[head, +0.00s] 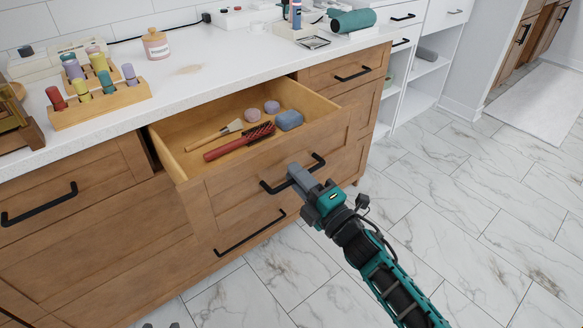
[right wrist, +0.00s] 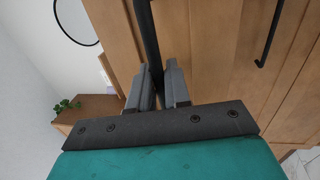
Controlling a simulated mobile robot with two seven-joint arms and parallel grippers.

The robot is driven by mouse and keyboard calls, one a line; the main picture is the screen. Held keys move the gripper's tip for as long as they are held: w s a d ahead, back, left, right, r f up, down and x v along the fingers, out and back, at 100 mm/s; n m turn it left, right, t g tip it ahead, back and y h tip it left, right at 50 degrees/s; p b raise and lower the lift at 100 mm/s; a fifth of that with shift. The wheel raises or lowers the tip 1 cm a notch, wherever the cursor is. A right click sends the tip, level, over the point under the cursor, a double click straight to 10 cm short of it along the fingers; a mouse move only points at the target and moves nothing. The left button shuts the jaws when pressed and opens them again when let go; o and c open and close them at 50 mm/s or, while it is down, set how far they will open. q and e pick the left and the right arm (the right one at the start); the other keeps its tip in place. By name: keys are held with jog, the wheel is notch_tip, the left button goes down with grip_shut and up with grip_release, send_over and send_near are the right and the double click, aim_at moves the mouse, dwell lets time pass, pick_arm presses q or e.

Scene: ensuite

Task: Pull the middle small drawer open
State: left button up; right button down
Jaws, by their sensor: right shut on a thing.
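The middle small drawer (head: 258,160) of the wooden vanity stands pulled out, its inside in view. It holds a red hairbrush (head: 240,141), a wooden brush (head: 214,134), a blue block-like item (head: 289,120) and two small purple rounded items. My right gripper (head: 298,176) is shut on the drawer's black bar handle (head: 316,162). In the right wrist view the handle (right wrist: 148,40) runs between the fingers (right wrist: 157,88).
The white counter (head: 200,68) above carries a wooden rack of coloured bottles (head: 98,105), a pink jar (head: 156,44) and a green rolled item (head: 352,20). A shut drawer with a black handle (head: 250,232) lies below. The marble floor (head: 450,210) at right is clear.

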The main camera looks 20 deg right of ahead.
jog(key=shift+v, duration=0.95)
jog(key=c, duration=1.3)
grip_release()
jog(key=shift+r, duration=0.2)
jog(key=shift+c, duration=0.2)
jog(key=p+v, duration=0.1)
jog(key=v, duration=1.2)
jog(key=shift+a, duration=0.1)
